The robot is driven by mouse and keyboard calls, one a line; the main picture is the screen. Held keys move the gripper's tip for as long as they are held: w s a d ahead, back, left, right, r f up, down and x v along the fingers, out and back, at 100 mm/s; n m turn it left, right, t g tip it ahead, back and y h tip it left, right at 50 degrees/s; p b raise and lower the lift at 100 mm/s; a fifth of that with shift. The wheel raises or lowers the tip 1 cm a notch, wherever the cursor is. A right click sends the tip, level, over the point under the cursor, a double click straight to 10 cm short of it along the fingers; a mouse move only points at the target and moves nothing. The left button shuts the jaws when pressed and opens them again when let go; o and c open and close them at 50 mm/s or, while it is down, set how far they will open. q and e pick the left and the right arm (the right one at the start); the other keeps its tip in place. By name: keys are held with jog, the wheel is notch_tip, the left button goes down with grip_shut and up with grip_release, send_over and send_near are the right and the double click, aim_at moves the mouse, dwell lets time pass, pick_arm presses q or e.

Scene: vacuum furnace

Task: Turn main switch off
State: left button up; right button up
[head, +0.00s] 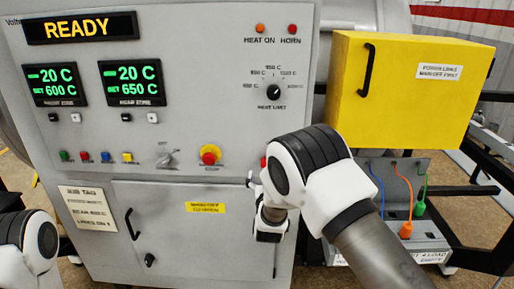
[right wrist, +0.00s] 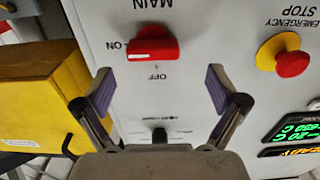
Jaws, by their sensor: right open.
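The main switch (right wrist: 153,45) is a red handle on the grey panel in the right wrist view, which shows the panel upside down. The handle lies sideways, toward the ON label at its left; the OFF label is below it in the picture. My right gripper (right wrist: 160,92) is open and empty. Its two fingertips are spread wide, below the handle in the picture and apart from it. In the head view my right arm hides most of the switch; only a sliver of red (head: 263,162) shows. My left gripper is out of view; only part of that arm shows.
A red emergency stop button (right wrist: 291,64) on a yellow base is to the right in the wrist view. A yellow box (head: 400,95) with a black handle juts out at the right. Coloured cables (head: 405,200) are below it. The display reads READY.

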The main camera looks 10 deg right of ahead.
jog(key=x, duration=0.2)
jog(key=p+x, duration=0.1)
jog(key=x, duration=0.1)
jog(key=p+x, duration=0.1)
jog(key=x, duration=0.2)
jog(key=shift+d+f, duration=0.2)
jog(key=shift+d, duration=0.1)
jog(key=shift+s+d+r, duration=0.15)
jog(key=shift+s+r, duration=0.2)
jog(key=shift+s, duration=0.15)
jog(key=shift+c, duration=0.4)
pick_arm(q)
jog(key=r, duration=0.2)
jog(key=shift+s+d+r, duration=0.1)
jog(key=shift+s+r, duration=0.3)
pick_arm(e)
jog(key=shift+w+f, duration=0.1)
jog(key=shift+w, duration=0.05)
jog(key=c, duration=1.1)
